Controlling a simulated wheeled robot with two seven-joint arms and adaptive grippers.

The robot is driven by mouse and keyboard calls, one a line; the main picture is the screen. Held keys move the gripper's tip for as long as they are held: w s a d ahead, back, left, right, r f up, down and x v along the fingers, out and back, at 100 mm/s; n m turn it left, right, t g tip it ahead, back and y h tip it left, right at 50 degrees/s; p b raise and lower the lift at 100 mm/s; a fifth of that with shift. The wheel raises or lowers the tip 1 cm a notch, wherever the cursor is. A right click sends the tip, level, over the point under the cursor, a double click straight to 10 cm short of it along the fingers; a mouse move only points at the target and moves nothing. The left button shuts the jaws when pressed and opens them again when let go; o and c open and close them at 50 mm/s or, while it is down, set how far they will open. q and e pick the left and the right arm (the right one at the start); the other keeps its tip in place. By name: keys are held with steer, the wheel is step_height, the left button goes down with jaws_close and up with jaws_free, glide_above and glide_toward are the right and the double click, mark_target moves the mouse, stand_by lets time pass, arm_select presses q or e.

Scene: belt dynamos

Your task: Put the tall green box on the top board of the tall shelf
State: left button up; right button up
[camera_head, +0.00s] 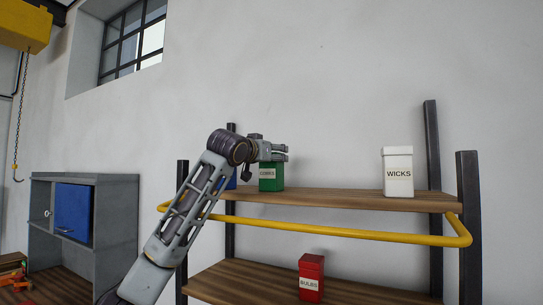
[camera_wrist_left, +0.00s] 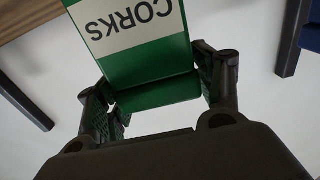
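The tall green box (camera_head: 271,180), labelled CORKS, is upright at the left part of the top board (camera_head: 330,199) of the tall shelf. My left gripper (camera_head: 284,152) is at the box's upper end. In the left wrist view, its two fingers (camera_wrist_left: 160,88) lie against opposite sides of the green box (camera_wrist_left: 150,62), with no clear gap. The label appears upside down there. The box's lower end is outside the wrist view, and whether it rests on the board or hangs just above it I cannot tell. My right gripper is not in view.
A white WICKS box (camera_head: 398,174) stands at the top board's right end. A blue thing (camera_head: 231,181) is partly hidden behind my left arm. A yellow rail (camera_head: 340,234) runs across the front. A red BULBS box (camera_head: 311,278) stands on the lower board. The top board's middle is clear.

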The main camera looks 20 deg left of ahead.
arm_select(q)
steer(key=shift+o, duration=0.6)
steer(key=shift+r, duration=0.2)
steer(key=shift+s+f+b, duration=0.1)
steer(key=shift+s+b, duration=0.2)
steer(key=shift+s, duration=0.35)
steer(key=s+b, duration=0.4)
steer(key=s, duration=0.6)
steer(key=shift+s+a, duration=0.25)
steer(key=shift+s, duration=0.15)
